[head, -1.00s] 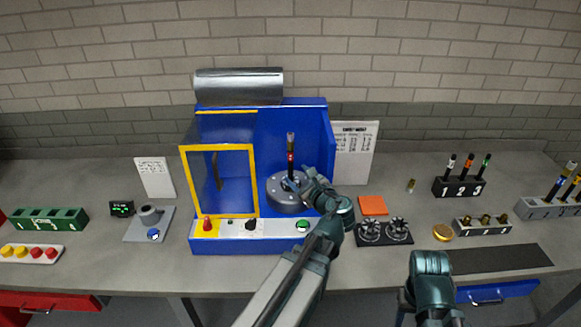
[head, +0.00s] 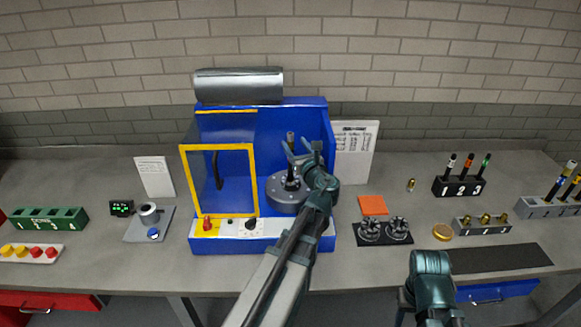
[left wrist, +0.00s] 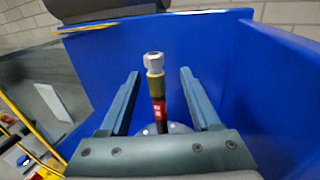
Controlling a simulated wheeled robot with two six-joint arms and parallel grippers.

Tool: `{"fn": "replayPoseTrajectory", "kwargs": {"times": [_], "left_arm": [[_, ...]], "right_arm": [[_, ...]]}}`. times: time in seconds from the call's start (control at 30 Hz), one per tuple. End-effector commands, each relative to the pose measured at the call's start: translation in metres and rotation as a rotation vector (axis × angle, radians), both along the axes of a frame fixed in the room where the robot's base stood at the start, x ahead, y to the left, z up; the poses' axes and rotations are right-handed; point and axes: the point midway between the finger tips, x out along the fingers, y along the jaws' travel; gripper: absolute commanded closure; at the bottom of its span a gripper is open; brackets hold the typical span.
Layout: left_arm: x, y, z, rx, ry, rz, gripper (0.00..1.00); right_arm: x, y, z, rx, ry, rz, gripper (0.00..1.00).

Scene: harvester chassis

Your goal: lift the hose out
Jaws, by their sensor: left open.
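The hose (head: 290,141) stands upright in a round grey base (head: 288,203) inside the blue machine. It is a thin dark piece with a red band and a pale metal top fitting. My left gripper (head: 303,150) is open at the hose. In the left wrist view the hose (left wrist: 156,85) rises between the two open fingers (left wrist: 157,92), with a gap on both sides. Its lower end and most of the base are hidden there by my gripper body. Of my right arm only a link shows in the head view; its gripper is not visible.
The blue machine's walls (head: 287,122) rise behind and right of the hose. A yellow-framed clear door (head: 218,147) stands at the left. A front panel (head: 225,222) carries knobs. Right of the machine lie an orange pad (head: 373,205) and a black plate with two round parts (head: 384,231).

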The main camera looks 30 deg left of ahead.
Motion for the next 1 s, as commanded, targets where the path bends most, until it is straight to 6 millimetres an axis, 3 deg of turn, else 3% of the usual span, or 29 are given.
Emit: {"fn": "replayPoseTrajectory", "kwargs": {"times": [0.37, 0.7, 0.93, 1.0], "left_arm": [[0.007, 0.010, -0.001, -0.001, -0.001, 0.002, 0.36], [0.033, 0.046, -0.003, -0.001, 0.000, 0.002, 0.36], [0.033, 0.047, -0.003, -0.001, 0.001, 0.000, 0.36], [0.033, 0.047, -0.003, -0.001, 0.001, 0.000, 0.47]], "right_arm": [[0.000, 0.000, -0.001, 0.000, 0.000, 0.000, 0.50], [0.000, 0.000, -0.002, 0.000, 0.000, 0.000, 0.50], [0.000, 0.000, -0.002, 0.000, 0.000, 0.000, 0.50], [0.000, 0.000, -0.002, 0.000, 0.000, 0.000, 0.50]]}}
